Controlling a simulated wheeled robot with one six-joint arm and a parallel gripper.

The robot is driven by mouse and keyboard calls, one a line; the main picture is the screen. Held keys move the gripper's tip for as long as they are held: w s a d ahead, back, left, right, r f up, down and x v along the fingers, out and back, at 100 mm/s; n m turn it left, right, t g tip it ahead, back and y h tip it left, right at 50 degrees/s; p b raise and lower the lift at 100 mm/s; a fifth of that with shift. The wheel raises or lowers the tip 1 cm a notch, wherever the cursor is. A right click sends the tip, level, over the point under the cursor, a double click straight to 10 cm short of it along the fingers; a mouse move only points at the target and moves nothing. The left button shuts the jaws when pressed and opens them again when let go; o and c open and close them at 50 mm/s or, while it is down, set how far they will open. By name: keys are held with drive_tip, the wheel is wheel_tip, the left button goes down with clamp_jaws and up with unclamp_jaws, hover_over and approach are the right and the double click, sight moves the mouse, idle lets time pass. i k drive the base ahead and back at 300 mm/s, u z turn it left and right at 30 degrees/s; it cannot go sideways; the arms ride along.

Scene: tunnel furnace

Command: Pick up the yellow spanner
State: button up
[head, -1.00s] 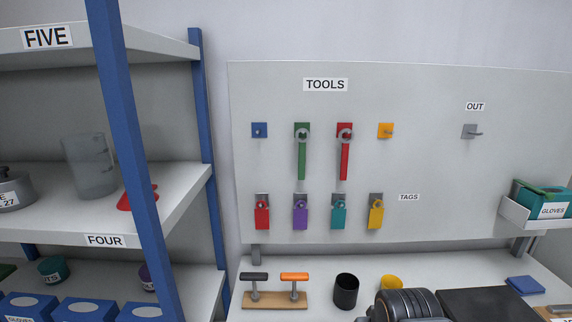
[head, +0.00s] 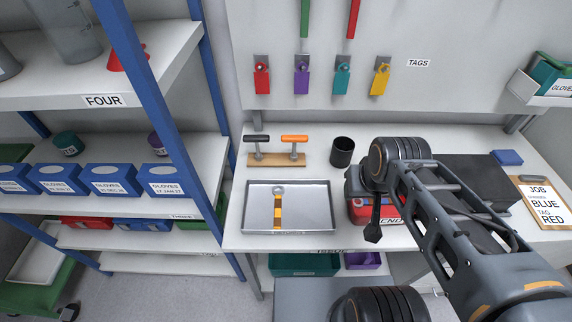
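A yellow spanner (head: 278,214) with a grey ring end and dark bands lies in a shallow grey metal tray (head: 318,211) on the bench. Its ring end points to the back of the tray. My gripper (head: 373,234) hangs from my arm to the right of the tray, apart from the spanner. It is dark and seen edge-on, so I cannot tell whether its fingers are open or shut.
A red box (head: 358,210) stands right of the tray, partly behind my arm. A black cup (head: 342,152) and a wooden stand with two handles (head: 277,159) are behind the tray. A blue shelf post (head: 155,120) rises at the left. A job card (head: 547,206) lies at the right.

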sight(278, 205)
drive_tip(key=z, duration=0.05)
drive_tip(key=k, duration=0.5)
drive_tip(key=u, duration=2.8)
drive_tip(key=i, duration=1.7)
drive_tip(key=z, duration=3.1)
